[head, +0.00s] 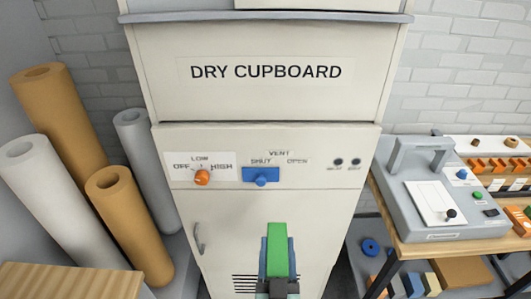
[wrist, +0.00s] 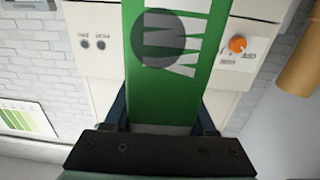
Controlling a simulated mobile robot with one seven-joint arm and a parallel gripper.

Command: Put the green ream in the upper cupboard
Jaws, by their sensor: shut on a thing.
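The green ream (head: 277,240) is held upright in my gripper (head: 277,270), in front of the lower part of the cupboard. In the wrist view the green ream (wrist: 172,60) shows a dark round mark and white lettering, and my gripper (wrist: 162,118) has a blue finger on each side of it. The cupboard (head: 265,72) bears the label "DRY CUPBOARD". A grey ledge (head: 265,17) crosses it above the label. The inside of the upper part is not in view. The lower door (head: 230,225) with a grey handle is shut.
An orange knob (head: 202,177) and a blue vent slider (head: 261,177) sit on the cupboard's panel. Several brown and grey rolls (head: 60,115) stand at the left. A bench with a grey machine (head: 435,190) and trays of blocks stands at the right.

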